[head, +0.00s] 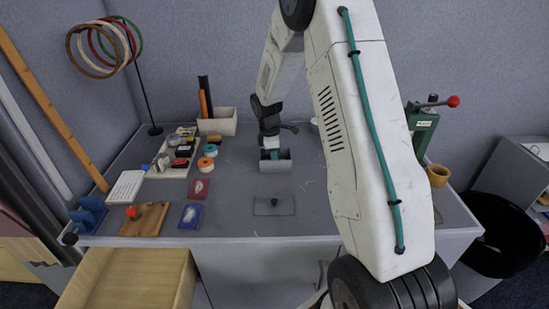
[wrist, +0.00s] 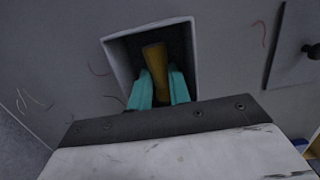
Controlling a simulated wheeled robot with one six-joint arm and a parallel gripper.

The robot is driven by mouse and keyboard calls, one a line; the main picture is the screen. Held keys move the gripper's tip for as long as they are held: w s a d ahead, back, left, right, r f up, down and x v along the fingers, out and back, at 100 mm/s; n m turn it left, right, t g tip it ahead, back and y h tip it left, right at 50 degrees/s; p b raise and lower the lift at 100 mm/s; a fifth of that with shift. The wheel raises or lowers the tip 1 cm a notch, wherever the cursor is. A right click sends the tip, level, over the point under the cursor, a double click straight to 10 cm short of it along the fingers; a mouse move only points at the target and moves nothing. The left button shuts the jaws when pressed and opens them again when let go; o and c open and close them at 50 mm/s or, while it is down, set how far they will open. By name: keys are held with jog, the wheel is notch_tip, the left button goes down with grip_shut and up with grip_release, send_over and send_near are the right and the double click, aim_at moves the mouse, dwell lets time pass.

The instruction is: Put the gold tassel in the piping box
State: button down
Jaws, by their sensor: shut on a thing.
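The gold tassel (wrist: 155,62) shows in the wrist view as a yellow-gold strip between the teal fingertips of my gripper (wrist: 158,85). My gripper is shut on it. Tassel and fingertips are over or inside the mouth of a grey, open-topped box (wrist: 112,52), which I take for the piping box. Its inside is dark, so I cannot tell whether the tassel touches the bottom. In the head view my gripper (head: 272,154) points down at the same box (head: 275,166), and the tassel is hidden there.
A flat grey lid with a dark knob (head: 261,208) lies in front of the box. Red (head: 199,189) and blue (head: 190,216) cases and thread spools (head: 206,164) lie to the left. A green press (head: 421,128) stands at the right. Loose thread scraps lie around the box.

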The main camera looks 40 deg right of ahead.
jog(key=c, duration=1.6)
grip_release()
jog(key=shift+f, duration=0.15)
notch_tip(320, 180, up, 12)
jog(key=a, duration=0.1)
jog(key=s+a+r+m, duration=0.2)
jog(key=s+a+r, duration=0.4)
jog(key=r, duration=0.2)
jog(key=s+a+r+m+t, duration=0.1)
jog(key=s+a+r+m, duration=0.4)
jog(key=s, duration=0.5)
jog(key=s+a+m, duration=0.1)
jog(key=s+a, duration=0.1)
jog(key=s, duration=0.4)
jog(key=s+a+m, duration=0.1)
jog(key=s+a, duration=0.1)
jog(key=s, duration=0.4)
jog(key=s+a+r+m+t+y, duration=0.1)
jog(key=s+a+m, duration=0.1)
jog(key=s, duration=0.5)
jog(key=shift+a, duration=0.55)
